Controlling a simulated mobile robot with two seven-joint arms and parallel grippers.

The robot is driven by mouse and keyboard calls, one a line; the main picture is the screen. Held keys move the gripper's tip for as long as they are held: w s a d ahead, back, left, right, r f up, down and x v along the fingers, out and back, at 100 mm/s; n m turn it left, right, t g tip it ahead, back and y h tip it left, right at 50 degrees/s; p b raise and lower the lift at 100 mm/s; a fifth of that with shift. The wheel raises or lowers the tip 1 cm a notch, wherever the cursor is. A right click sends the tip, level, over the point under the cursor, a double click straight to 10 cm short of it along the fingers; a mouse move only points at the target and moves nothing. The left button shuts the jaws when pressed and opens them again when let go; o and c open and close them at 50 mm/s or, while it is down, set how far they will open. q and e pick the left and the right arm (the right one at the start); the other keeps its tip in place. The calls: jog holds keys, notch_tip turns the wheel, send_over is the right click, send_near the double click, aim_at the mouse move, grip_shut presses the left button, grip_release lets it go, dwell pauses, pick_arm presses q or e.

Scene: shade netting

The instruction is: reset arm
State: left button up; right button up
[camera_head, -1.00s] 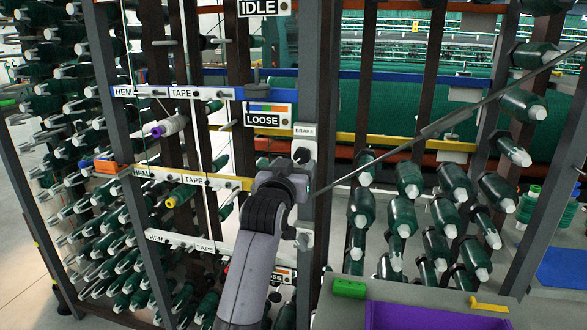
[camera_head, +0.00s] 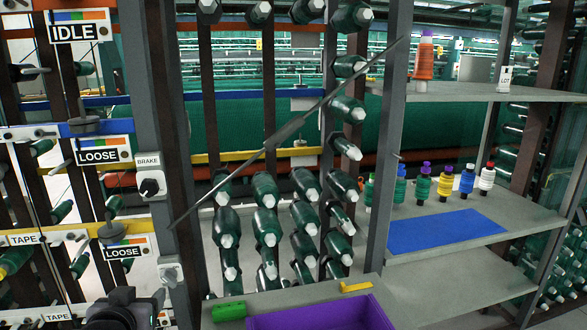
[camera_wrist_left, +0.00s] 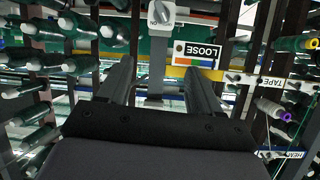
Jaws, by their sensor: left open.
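My left gripper's dark arm end (camera_head: 125,310) shows at the bottom left edge of the head view, below a LOOSE sign (camera_head: 124,252); its fingertips cannot be made out there. In the left wrist view my left gripper (camera_wrist_left: 158,82) has its two dark fingers apart with nothing between them. That view shows an upside-down LOOSE sign (camera_wrist_left: 198,53) and a white switch plate with a knob (camera_wrist_left: 160,13) beyond the fingers. My right gripper is not in view.
A BRAKE knob (camera_head: 151,186) sits on a grey post. A purple tray (camera_head: 320,316) and green block (camera_head: 229,311) are at the bottom. Shelves on the right hold colored spools (camera_head: 445,184) and a blue mat (camera_head: 445,237). Green bobbins (camera_head: 265,227) fill the rack.

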pick_arm(q)
jog(key=s+d+f+m+g+h, duration=0.1)
jog(key=s+d+f+g, duration=0.3)
jog(key=s, duration=0.6)
jog(key=s+f+m+g+h, duration=0.1)
jog(key=s+f+g, duration=0.1)
jog(key=s+f, duration=0.6)
jog(key=s+d+f+m+g+h, duration=0.1)
jog(key=s+d+f+g, duration=0.2)
jog(key=s, duration=0.9)
jog(key=w+d+f+t+h, duration=0.1)
jog(key=w+d+f+t, duration=0.1)
jog(key=w+f+t, duration=0.4)
jog(key=shift+w+f+m+h, duration=0.2)
jog(key=shift+f+m+h, duration=0.15)
jog(key=shift+f, duration=1)
